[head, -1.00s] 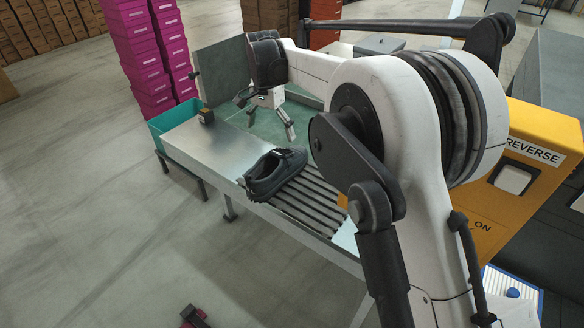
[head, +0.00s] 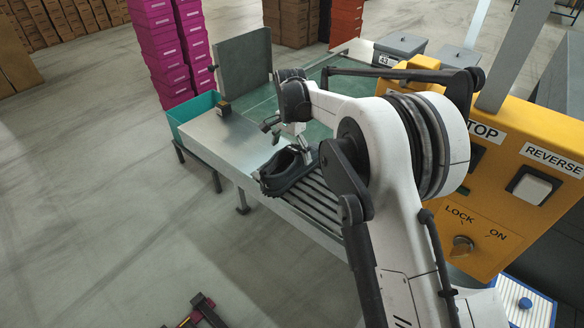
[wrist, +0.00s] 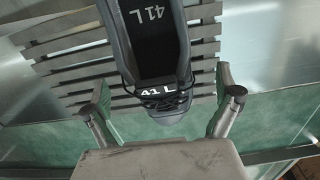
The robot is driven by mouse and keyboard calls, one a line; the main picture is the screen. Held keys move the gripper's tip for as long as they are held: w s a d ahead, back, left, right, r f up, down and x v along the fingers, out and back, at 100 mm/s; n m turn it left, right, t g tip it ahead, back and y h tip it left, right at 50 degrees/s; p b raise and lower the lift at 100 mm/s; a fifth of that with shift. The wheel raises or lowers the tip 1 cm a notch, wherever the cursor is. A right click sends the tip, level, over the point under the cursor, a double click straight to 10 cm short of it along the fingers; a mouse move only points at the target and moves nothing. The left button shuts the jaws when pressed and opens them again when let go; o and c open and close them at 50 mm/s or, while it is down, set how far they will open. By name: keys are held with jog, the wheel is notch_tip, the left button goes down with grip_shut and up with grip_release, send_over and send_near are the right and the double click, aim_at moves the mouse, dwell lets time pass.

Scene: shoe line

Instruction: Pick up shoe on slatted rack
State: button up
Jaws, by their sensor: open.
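A dark shoe (head: 281,172) lies on the slatted rack (head: 321,201), at the rack's left end near the table's front edge. In the wrist view the shoe (wrist: 152,45) shows "41 L" on its insole and on its tongue, with its toe towards my gripper. My gripper (head: 290,138) is above and just behind the shoe in the head view. In the wrist view my gripper (wrist: 168,96) is open, one finger on each side of the toe end, with gaps between the fingers and the shoe. The shoe's heel is cut off by the wrist view's top edge.
A teal bin (head: 181,112) is at the table's left end. A grey upright panel (head: 243,62) and a yellow control box (head: 505,170) stand nearby.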

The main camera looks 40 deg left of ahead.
aim_at(292, 162)
jog(key=shift+w+d+f, duration=0.1)
jog(key=shift+f, duration=2.55)
jog(key=shift+r, duration=0.1)
jog(key=c, duration=1.5)
